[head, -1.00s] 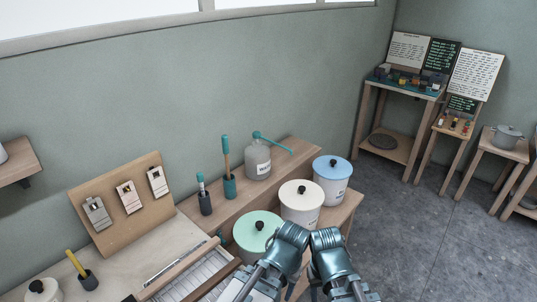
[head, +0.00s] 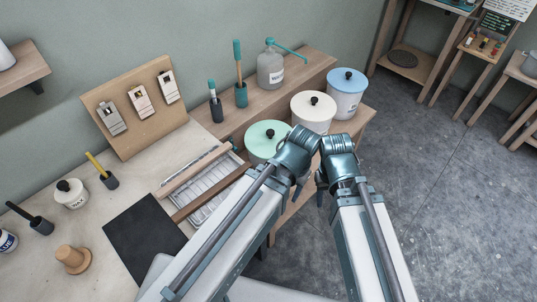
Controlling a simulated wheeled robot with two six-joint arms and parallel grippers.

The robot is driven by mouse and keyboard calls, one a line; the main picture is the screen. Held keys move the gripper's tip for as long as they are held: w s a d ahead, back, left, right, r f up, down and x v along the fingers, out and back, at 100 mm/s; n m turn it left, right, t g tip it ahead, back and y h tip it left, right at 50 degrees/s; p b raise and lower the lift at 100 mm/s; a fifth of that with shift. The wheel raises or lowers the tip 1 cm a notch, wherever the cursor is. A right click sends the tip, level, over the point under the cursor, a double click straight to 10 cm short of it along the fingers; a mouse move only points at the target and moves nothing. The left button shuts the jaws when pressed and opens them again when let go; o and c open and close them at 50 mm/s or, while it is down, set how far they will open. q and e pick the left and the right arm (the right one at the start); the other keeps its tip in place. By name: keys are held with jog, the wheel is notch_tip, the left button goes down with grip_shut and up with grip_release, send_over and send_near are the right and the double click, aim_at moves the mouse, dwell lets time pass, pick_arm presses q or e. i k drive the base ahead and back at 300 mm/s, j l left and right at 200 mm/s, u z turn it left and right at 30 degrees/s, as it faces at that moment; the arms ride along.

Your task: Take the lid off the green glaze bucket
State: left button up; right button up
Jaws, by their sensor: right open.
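The green glaze bucket (head: 256,158) stands on the wooden bench, partly hidden by my left arm. Its mint-green lid (head: 257,137) is on it, with a black knob (head: 270,133) on top. My right gripper (head: 320,190) hangs below its wrist, small and dark, in front and to the right of the green bucket. It is open and apart from the lid. My left wrist is just in front of the bucket's right side in the picture.
A white bucket (head: 313,118) and a blue-lidded bucket (head: 345,104) stand right of the green one. Behind are a spray bottle (head: 270,72) and brush cups. A divided tray (head: 212,182) lies to the left. Grey floor is open at right.

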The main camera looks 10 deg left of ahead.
aim_at(261, 139)
jog(key=i+l+u, duration=0.45)
jog(key=l, duration=0.15)
jog(key=i+l+u, duration=0.2)
jog(key=l, duration=0.15)
jog(key=l+u, duration=0.2)
jog(key=l, duration=0.2)
jog(key=i, duration=0.05)
